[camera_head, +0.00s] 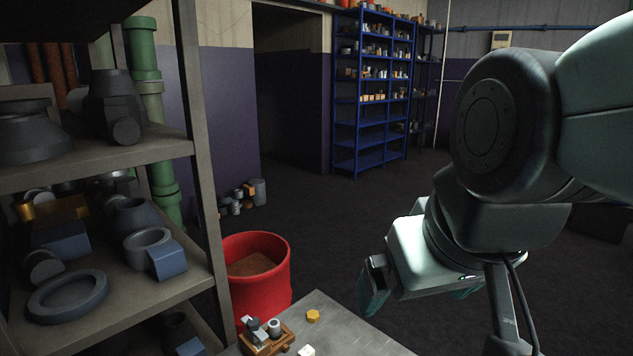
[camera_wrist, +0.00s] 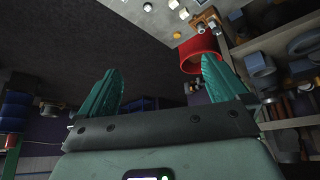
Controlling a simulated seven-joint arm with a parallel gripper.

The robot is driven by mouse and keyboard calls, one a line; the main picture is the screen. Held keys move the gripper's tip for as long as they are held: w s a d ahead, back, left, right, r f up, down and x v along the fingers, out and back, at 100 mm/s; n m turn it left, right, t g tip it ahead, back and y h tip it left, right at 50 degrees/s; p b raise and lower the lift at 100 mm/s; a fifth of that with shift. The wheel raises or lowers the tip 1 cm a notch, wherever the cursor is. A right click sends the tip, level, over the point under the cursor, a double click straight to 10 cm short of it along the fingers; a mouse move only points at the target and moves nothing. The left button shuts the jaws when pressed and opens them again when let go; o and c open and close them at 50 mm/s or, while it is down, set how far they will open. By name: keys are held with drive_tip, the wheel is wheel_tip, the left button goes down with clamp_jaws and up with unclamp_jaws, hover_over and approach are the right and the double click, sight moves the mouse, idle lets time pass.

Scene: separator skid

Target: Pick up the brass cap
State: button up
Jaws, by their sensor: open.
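The brass cap (camera_head: 313,316) is a small yellow, six-sided piece lying on the grey table (camera_head: 350,335) near its far edge. It also shows in the wrist view as a small orange-yellow spot (camera_wrist: 177,35) near the top. My gripper (camera_head: 415,303) is above and to the right of the cap in the head view, clear of it. In the wrist view its two teal fingers (camera_wrist: 162,64) are wide apart with nothing between them.
A wooden tray (camera_head: 262,346) with grey fittings and a white piece (camera_head: 306,351) are near the cap. A red bucket (camera_head: 256,285) stands behind the table. A loaded metal shelf (camera_head: 205,180) fills the left. The floor beyond is mostly clear.

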drive_tip(key=s, duration=0.1)
drive_tip(key=s+m, duration=0.1)
drive_tip(key=r, duration=0.1)
drive_tip(key=shift+s+d+r+h, duration=0.1)
drive_tip(key=shift+s+d+h, duration=0.2)
drive_tip(key=shift+s+d, duration=0.1)
drive_tip(key=shift+c, duration=0.8)
drive_tip(key=shift+s+m, duration=0.2)
drive_tip(key=shift+m, duration=0.1)
drive_tip(key=c, duration=0.5)
drive_tip(key=shift+o, duration=0.2)
drive_tip(key=shift+w, duration=0.1)
drive_tip(key=n+g+y, duration=0.1)
drive_tip(key=n+g, duration=0.4)
drive_tip(key=n, duration=0.4)
hover_over(313, 314)
drive_tip(key=s, duration=0.1)
drive_tip(key=f, duration=3.8)
drive_tip(key=shift+s+d, duration=0.1)
drive_tip(key=shift+d, duration=0.1)
drive_tip(key=shift+w+a+f, duration=0.1)
drive_tip(key=shift+w+f, duration=0.1)
drive_tip(key=shift+f, duration=0.8)
drive_tip(key=shift+w+f, duration=0.15)
drive_tip(key=shift+f, duration=0.8)
drive_tip(key=shift+w+a+f, duration=0.1)
drive_tip(key=shift+w+f, duration=0.1)
drive_tip(key=shift+f, duration=0.8)
